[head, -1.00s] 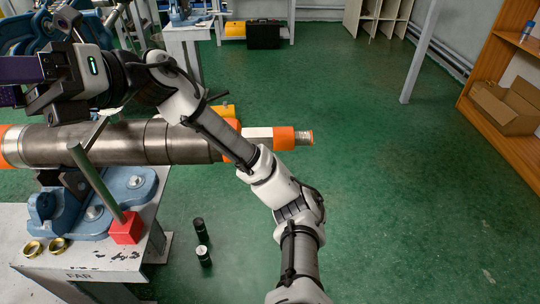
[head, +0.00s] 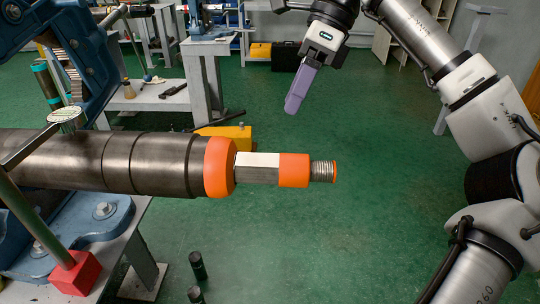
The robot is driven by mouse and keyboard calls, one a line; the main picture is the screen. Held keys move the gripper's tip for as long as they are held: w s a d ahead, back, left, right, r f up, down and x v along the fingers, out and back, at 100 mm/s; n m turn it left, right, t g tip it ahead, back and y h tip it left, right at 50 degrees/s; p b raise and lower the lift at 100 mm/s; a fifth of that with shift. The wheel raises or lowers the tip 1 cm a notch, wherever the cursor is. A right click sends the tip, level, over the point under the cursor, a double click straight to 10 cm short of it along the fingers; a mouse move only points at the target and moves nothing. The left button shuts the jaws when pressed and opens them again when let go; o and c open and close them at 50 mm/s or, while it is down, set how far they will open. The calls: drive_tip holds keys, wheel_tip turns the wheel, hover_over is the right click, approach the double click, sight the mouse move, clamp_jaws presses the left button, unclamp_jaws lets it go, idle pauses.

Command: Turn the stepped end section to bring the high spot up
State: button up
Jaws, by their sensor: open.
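A thick dark metal pipe (head: 145,163) runs level from the left edge to the middle. At its right end is the stepped end section (head: 257,168): a wide orange collar (head: 219,167), a narrower pale flat-sided part, a smaller orange band (head: 294,170) and a threaded tip (head: 322,171). A pale flat face shows toward its top; I cannot pick out the high spot. My gripper (head: 294,103) has purple fingers pointing down and slightly left, above and beyond the end section in the picture. It is apart from it, open and empty; its fingers overlap from this side.
A blue vise (head: 100,210) on a grey bench carries the pipe. A bar handle (head: 38,215) with a red block (head: 75,272) stands at the near left. Dark cylinders (head: 197,265) stand on the green floor, which is clear right of the tip. A yellow case (head: 228,134) is behind.

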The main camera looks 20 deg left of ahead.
sight(268, 154)
drive_tip(key=b+x, duration=0.1)
drive_tip(key=x, duration=0.3)
drive_tip(key=b+x, duration=0.2)
drive_tip(key=x, duration=0.3)
drive_tip(key=b+x, duration=0.1)
drive_tip(key=x, duration=0.3)
drive_tip(key=shift+s+a+f, duration=0.15)
drive_tip(key=shift+s+f, duration=0.05)
drive_tip(key=shift+s, duration=0.2)
drive_tip(key=c, duration=1)
drive_tip(key=shift+o, duration=0.2)
drive_tip(key=shift+f+t+b, duration=0.1)
drive_tip(key=shift+t+b, duration=0.3)
drive_tip(key=shift+b, duration=0.15)
